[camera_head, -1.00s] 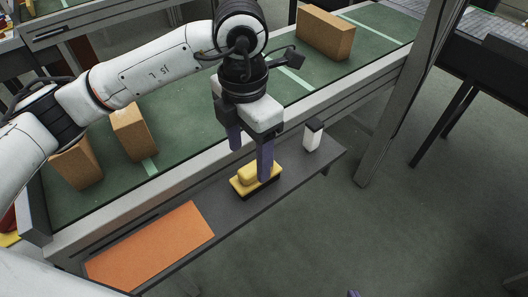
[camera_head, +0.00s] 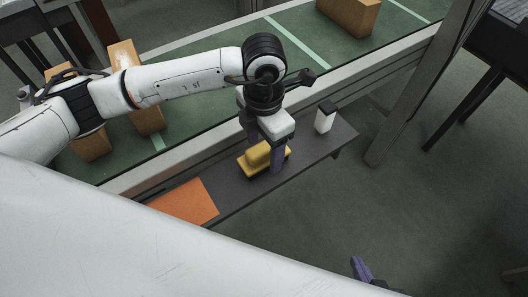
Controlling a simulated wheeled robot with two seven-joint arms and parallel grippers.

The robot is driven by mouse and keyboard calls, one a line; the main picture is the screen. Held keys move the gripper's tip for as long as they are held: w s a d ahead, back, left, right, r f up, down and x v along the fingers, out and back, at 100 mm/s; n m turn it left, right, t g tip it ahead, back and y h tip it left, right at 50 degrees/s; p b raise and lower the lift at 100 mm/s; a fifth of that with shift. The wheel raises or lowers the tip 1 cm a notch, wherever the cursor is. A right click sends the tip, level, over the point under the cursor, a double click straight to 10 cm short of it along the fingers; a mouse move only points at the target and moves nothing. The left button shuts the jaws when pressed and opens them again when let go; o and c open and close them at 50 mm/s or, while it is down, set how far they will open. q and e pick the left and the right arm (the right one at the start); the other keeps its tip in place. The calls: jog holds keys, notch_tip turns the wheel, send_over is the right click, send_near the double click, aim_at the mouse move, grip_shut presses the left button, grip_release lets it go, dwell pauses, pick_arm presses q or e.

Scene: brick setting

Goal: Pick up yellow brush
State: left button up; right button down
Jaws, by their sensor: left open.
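The yellow brush (camera_head: 254,160) lies on the dark grey side shelf (camera_head: 237,196), with a dark underside. My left gripper (camera_head: 264,155) is above it, pointing down, with its purple fingers apart. One finger is in front of the brush's right part and the other is behind it, at the far side. The fingers hide part of the brush, and I cannot tell whether they touch it. My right gripper (camera_head: 361,269) shows only as a purple finger part at the bottom edge; the rest is hidden or out of view.
An orange sheet (camera_head: 188,203) lies left on the shelf. A white bottle with black top (camera_head: 324,122) stands to the right of the brush. Behind is a green conveyor (camera_head: 213,113) with several cardboard boxes (camera_head: 350,14). A grey post (camera_head: 405,95) stands at right.

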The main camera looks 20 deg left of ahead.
aim_at(264, 147)
pick_arm(q)
jog(key=shift+f, duration=0.2)
jog(key=c, duration=1.2)
notch_tip(264, 147, up, 10)
jog(key=shift+r+b, duration=0.1)
jog(key=shift+b, duration=0.5)
jog(key=shift+c, duration=0.2)
